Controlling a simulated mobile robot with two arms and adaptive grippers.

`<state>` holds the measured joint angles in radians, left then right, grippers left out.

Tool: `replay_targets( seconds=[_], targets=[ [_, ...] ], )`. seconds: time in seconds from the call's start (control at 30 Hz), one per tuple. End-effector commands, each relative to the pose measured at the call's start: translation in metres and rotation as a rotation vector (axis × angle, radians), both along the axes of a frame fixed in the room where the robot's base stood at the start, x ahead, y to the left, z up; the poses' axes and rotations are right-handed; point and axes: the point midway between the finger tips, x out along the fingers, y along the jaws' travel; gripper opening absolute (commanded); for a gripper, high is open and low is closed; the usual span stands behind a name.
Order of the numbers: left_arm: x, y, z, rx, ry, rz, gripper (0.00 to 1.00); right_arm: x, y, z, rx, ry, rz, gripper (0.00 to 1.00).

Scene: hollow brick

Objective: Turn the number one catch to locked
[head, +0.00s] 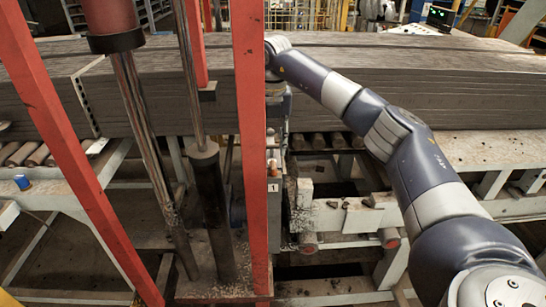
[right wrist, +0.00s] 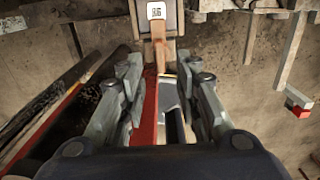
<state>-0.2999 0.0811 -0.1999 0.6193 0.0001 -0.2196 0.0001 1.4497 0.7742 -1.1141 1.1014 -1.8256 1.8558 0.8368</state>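My right gripper (head: 277,108) is above this fitting, pointing down and partly hidden by the red upright. In the right wrist view my right gripper (right wrist: 159,78) is open, its fingers apart on either side of a tan lever-like piece (right wrist: 160,52) and a red bar. I see no grip on either. My left gripper is not in view.
The red upright (head: 250,120) stands close beside my right gripper. Another slanted red post (head: 60,130) and dark cylinders (head: 212,210) stand to the left. A long stack of grey boards (head: 440,85) lies behind.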

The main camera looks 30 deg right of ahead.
Motion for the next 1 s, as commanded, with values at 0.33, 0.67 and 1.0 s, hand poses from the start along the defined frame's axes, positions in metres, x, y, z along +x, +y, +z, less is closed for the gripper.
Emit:
replay_targets(
  seconds=[0.33,0.67,1.0],
  targets=[
    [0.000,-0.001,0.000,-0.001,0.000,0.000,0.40,0.000,0.000,0.053,0.001,-0.001,-0.001,0.30],
    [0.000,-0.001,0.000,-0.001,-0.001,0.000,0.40,0.000,0.000,0.057,0.001,0.001,0.000,0.30],
    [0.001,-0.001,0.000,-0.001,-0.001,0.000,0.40,0.000,0.000,0.057,0.001,0.001,0.000,0.30]
  ],
)
